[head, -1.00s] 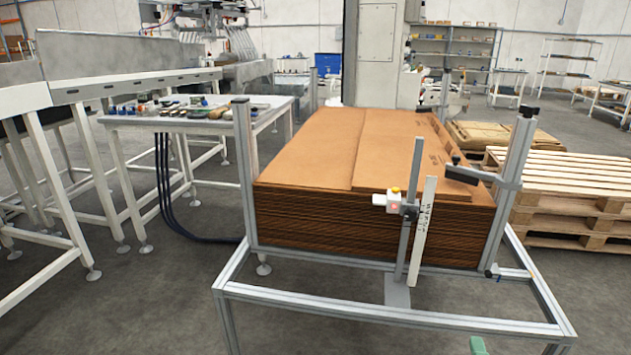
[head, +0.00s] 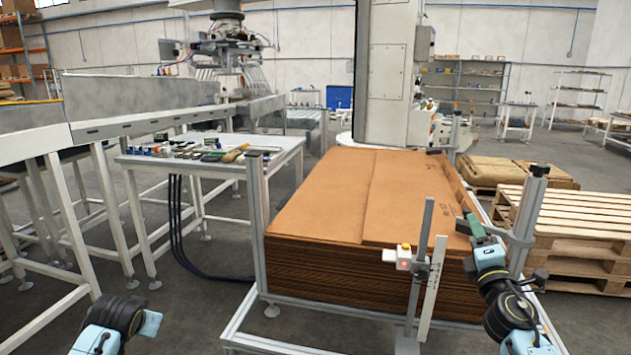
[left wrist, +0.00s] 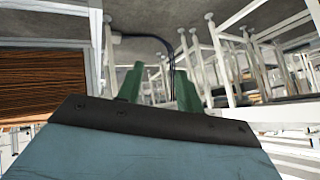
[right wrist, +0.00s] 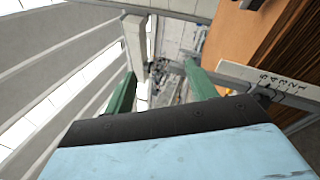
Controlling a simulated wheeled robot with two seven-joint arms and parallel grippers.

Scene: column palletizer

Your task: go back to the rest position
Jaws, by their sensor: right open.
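My right gripper (head: 472,226) has green fingers and is beside the right end of the cardboard stack in the head view. In the right wrist view its fingers (right wrist: 160,85) stand apart with nothing between them. My left arm shows at the lower left of the head view, its fingers not visible there. In the left wrist view the left gripper (left wrist: 158,88) has its green fingers apart and empty, above the grey floor.
A tall stack of brown cardboard (head: 345,205) stands in a metal frame (head: 257,210). A white sensor box (head: 398,257) is on a post before it. A white table (head: 215,165) with small items stands left. Wooden pallets (head: 580,235) are right.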

